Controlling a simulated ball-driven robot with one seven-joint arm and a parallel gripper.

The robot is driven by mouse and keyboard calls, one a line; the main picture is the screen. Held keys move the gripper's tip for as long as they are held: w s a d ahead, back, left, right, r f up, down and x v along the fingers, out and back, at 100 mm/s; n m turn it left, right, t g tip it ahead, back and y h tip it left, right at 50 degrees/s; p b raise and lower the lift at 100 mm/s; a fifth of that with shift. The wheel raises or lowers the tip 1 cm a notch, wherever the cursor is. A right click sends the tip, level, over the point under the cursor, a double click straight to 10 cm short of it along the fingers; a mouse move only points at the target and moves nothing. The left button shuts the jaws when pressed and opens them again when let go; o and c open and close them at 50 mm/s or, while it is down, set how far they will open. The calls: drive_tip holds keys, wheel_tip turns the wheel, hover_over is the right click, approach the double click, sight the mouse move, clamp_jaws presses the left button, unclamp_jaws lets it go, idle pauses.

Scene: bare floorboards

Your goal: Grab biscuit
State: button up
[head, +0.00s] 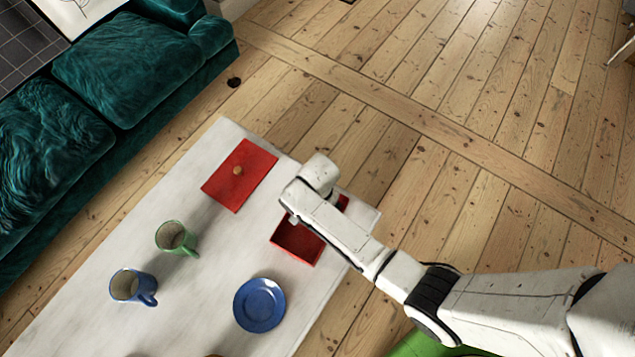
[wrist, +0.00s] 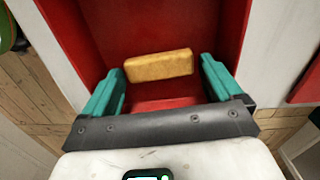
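The biscuit (wrist: 158,65) is a golden-brown block on the bottom of a red box (wrist: 230,25) in the wrist view. My gripper (wrist: 162,78) has teal fingers spread wide, one at each end of the biscuit. Small gaps show at both ends, so the fingers look open and not closed on it. How far above the biscuit they are is hard to tell. In the head view the red box (head: 297,243) lies under my arm, which hides the biscuit and the fingers.
The pale table (head: 200,260) holds a red lid (head: 239,175) with a round knob, a green mug (head: 172,236), a blue mug (head: 131,286) and a blue plate (head: 259,304). A teal sofa (head: 125,65) stands at the left. Open floorboards (head: 450,100) lie beyond.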

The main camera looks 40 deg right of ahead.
drive_tip(key=c, duration=0.8)
drive_tip(key=shift+r, duration=0.15)
